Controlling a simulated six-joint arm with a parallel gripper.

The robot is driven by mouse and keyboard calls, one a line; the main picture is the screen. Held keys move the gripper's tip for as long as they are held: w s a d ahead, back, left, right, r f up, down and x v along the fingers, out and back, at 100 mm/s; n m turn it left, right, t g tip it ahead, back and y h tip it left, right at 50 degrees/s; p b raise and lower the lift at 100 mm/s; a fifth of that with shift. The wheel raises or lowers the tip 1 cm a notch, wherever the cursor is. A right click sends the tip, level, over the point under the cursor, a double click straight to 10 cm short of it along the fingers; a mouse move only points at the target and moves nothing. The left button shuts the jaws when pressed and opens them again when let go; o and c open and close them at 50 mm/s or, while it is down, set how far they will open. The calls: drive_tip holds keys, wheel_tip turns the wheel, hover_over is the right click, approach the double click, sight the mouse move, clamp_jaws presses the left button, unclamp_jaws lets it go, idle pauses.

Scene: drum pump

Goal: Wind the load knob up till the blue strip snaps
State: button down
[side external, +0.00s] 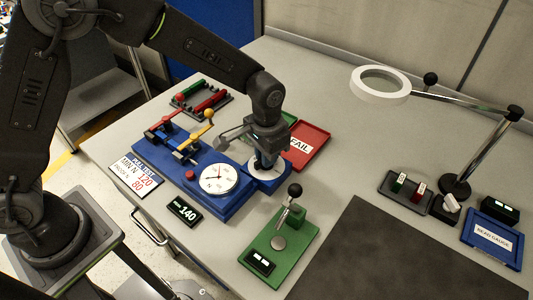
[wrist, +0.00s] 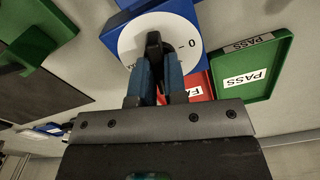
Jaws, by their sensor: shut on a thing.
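My gripper (wrist: 155,75) points down at the right end of the blue pull tester (side external: 235,205) and is shut on the dark load knob (wrist: 153,44). The knob stands on a white disc (wrist: 128,38) with a 0 mark, which also shows below the gripper (side external: 264,160) in the side view. A small black display (side external: 184,210) reads 140. I cannot make out the blue strip against the blue tester, or whether it is whole.
A red FAIL tray (side external: 306,148) lies just behind the gripper; a green PASS tray (wrist: 254,68) is beside it. A green fixture with a lever (side external: 280,240) stands in front. A magnifier lamp (side external: 380,84) is at the right. A rack (side external: 200,99) lies behind the clamps.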

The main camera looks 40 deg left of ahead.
drive_tip(key=shift+m, duration=0.8)
drive_tip(key=c, duration=1.2)
unclamp_jaws()
drive_tip(key=shift+o, duration=0.2)
drive_tip(key=shift+r, duration=0.1)
wheel_tip(320, 180, up, 14)
